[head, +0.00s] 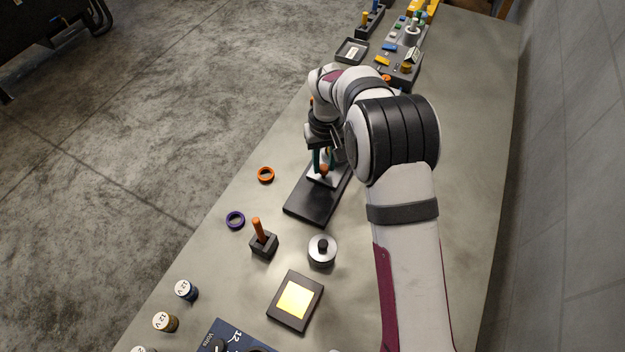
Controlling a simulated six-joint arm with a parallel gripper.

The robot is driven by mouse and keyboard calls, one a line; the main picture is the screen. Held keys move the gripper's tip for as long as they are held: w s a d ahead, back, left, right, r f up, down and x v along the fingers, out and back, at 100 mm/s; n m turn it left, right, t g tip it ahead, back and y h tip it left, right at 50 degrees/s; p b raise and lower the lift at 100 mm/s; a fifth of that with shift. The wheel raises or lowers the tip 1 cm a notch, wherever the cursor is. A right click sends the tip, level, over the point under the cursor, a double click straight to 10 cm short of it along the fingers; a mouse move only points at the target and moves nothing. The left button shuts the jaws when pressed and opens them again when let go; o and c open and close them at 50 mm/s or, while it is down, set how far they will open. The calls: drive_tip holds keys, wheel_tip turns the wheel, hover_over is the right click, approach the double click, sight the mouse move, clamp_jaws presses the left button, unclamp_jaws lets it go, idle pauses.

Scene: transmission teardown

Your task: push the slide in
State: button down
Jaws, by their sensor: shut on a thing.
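The slide is a small pale block (315,182) with an orange knob (324,171) on top. It sits on a long dark base plate (312,206), towards that plate's far end. The near part of the plate is bare. My gripper (323,164) points down over the slide, with its fingers shut at the orange knob. My arm comes in from the right and hides the far end of the plate and part of the slide.
Several small fixtures stand at the far end.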

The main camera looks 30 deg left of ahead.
drive_tip(key=shift+w, duration=0.5)
drive_tip(key=c, duration=0.7)
unclamp_jaws()
drive_tip(key=shift+o, duration=0.2)
wheel_tip(320, 180, up, 16)
drive_tip(key=shift+s+f, duration=0.1)
